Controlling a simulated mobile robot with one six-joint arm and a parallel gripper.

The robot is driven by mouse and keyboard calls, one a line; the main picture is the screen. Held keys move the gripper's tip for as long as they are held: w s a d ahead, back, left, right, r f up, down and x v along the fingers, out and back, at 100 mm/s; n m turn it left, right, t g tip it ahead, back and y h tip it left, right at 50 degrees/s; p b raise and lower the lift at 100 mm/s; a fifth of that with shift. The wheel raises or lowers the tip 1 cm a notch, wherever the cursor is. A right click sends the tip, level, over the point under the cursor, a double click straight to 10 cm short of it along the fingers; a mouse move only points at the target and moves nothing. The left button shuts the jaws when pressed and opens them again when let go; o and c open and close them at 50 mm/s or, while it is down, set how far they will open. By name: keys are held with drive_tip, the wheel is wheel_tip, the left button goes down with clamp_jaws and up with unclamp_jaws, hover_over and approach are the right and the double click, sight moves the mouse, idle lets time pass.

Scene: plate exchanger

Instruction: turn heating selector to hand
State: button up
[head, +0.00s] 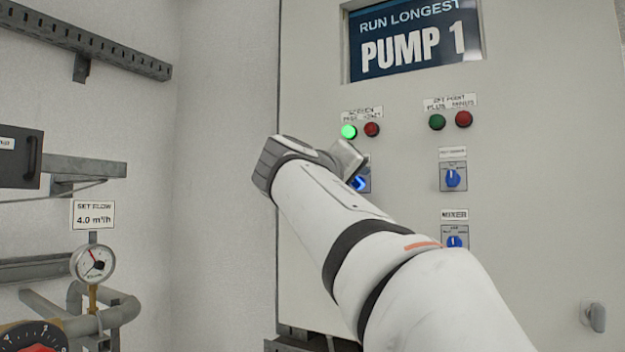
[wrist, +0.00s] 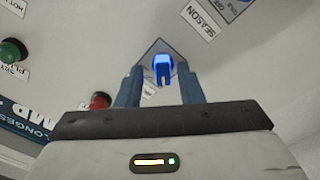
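A blue selector knob (head: 358,183) on a square grey plate shows at the left of the cabinet front in the head view, partly hidden by my gripper. In the wrist view the blue knob (wrist: 162,66) sits between and just beyond my fingertips. Its label is mostly hidden, so I cannot confirm it is the heating selector. My gripper (head: 350,162) is at the panel in front of this knob. In the wrist view my gripper (wrist: 161,82) is open, with a gap on each side of the knob.
A green lamp button (head: 349,131) and a red button (head: 372,129) sit above the knob. Two more blue selectors, upper (head: 452,178) and lower (head: 455,242), are to the right. The SEASON label (wrist: 202,22) is close by in the wrist view. A gauge (head: 92,262) and pipes stand left.

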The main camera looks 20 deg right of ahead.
drive_tip(key=shift+w+f, duration=0.1)
drive_tip(key=b+v, duration=0.2)
drive_tip(key=v, duration=0.5)
drive_tip(key=shift+s+a, duration=0.25)
drive_tip(key=shift+a, duration=0.1)
wheel_tip(320, 180, down, 18)
drive_tip(key=w+n+g+y, duration=0.2)
drive_tip(key=n+y, duration=0.1)
drive_tip(key=y, duration=0.2)
drive_tip(key=s+a+f+g+y, duration=0.2)
drive_tip(key=s+f, duration=0.3)
drive_tip(key=f, duration=0.7)
drive_tip(key=s+a+f+m+g+y, duration=0.1)
drive_tip(key=s+a+f+y, duration=0.3)
drive_tip(key=f, duration=0.9)
drive_tip(key=s+a+f+g+y, duration=0.3)
drive_tip(key=s+f, duration=0.4)
drive_tip(key=f, duration=0.5)
drive_tip(key=shift+s+f+m, duration=0.3)
drive_tip(key=shift+s+m, duration=0.1)
